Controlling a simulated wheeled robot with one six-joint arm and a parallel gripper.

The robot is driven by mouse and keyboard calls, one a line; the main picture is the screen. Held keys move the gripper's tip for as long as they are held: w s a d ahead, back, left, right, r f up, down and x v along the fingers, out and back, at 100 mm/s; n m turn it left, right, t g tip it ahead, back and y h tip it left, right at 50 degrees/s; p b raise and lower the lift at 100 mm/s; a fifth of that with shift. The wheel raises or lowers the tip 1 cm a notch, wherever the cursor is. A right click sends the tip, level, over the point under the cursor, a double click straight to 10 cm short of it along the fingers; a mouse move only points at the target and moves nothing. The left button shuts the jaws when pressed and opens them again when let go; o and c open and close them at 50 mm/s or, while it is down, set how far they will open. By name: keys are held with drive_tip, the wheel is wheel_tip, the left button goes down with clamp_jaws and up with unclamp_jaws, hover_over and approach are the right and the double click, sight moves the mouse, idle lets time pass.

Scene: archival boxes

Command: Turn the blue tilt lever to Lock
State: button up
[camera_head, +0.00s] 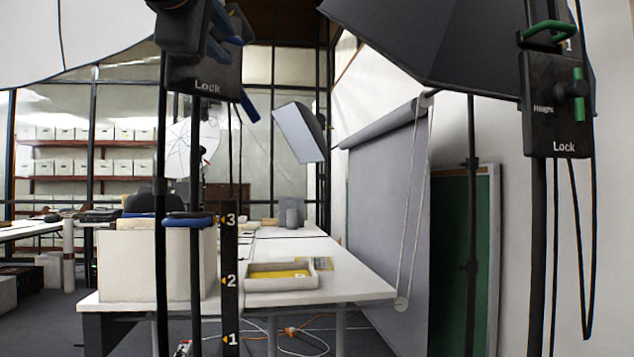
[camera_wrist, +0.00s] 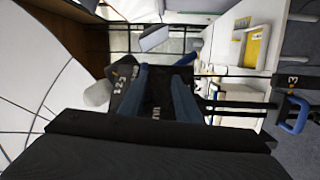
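The black tilt plate (camera_head: 205,72), lettered "Lock" in white, is on the left light stand. A small dark blue lever (camera_head: 249,106) shows at its lower right, angled down and right, away from the "Lock" word. The blue lever appears in the wrist view (camera_wrist: 187,59) just beyond the right fingertip. My gripper (camera_head: 226,42) comes in from the top left, in front of the plate's upper part. In the wrist view its two blue fingers (camera_wrist: 161,76) are apart, with the dark plate behind the gap and nothing clearly held. The lever's pivot is hidden.
A blue handle (camera_head: 190,219) and a numbered black post (camera_head: 230,280) stand below. A white box (camera_head: 140,262) and a tray (camera_head: 282,288) are on the table. A second stand with a green lever (camera_head: 578,95) and softbox (camera_head: 440,45) is at right. A white umbrella (camera_head: 70,30) is close at left.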

drive_tip(key=w+d+f+m+g+h+p, duration=0.1)
drive_tip(key=d+f, duration=0.3)
drive_tip(key=f, duration=0.5)
drive_tip(key=w+d+f+m+g+h+p, duration=0.1)
drive_tip(key=w+d+f+g+p, duration=0.2)
drive_tip(key=f, duration=0.6)
drive_tip(key=w+d+f+m+g+p, duration=0.1)
drive_tip(key=w+d+f+g+p, duration=0.1)
drive_tip(key=w+d+f+g, duration=0.2)
drive_tip(key=d+f, duration=0.3)
drive_tip(key=f, duration=0.2)
drive_tip(key=shift+w+d+h+p, duration=0.15)
drive_tip(key=shift+w+h+p, duration=0.15)
drive_tip(key=shift+h, duration=0.1)
drive_tip(key=shift+f, duration=0.1)
